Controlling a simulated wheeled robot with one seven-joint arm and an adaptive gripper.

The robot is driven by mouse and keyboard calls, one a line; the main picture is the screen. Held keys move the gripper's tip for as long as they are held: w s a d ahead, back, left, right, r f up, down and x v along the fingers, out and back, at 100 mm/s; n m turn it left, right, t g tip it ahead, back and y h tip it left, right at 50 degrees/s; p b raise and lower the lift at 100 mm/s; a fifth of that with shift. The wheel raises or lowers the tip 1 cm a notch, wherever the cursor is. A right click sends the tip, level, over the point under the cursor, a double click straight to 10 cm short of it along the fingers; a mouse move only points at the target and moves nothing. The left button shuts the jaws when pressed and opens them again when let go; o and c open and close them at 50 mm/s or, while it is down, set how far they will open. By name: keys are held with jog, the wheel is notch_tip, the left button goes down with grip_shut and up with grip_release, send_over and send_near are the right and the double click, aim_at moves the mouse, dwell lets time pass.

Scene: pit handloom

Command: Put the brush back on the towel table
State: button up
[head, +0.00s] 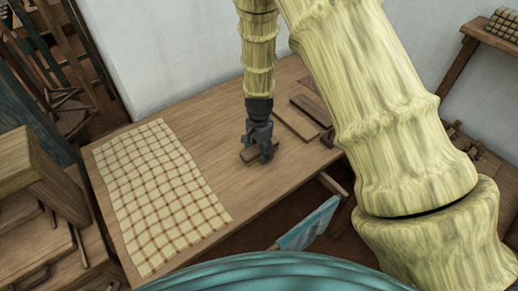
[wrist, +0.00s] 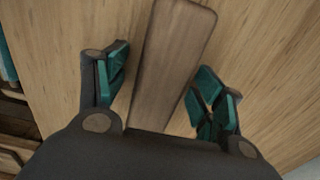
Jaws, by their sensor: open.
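The towel table (head: 205,152) is a wooden top with a checked cream-and-brown towel (head: 160,195) on its left part. My gripper (head: 258,156) is low over the table, right of the towel. A small wooden piece, which looks like the brush (head: 247,156), is at its fingers and partly hidden by them. In the wrist view, my gripper (wrist: 160,78) is open, with one finger on each side of the brown wooden body of the brush (wrist: 172,60). Gaps show between the fingers and the wood. Its near end is hidden behind the gripper body. I see no bristles.
Flat wooden boards (head: 294,123) lie on the table just right of my gripper. A wooden stepped bench (head: 40,185) stands at the left. A light-blue flat piece (head: 308,225) juts up near the table's front edge. A shelf with folded cloth (head: 503,24) is at upper right.

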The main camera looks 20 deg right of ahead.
notch_tip(320, 180, up, 12)
jog(key=b, duration=0.2)
dwell(0.8)
jog(key=shift+r, duration=0.1)
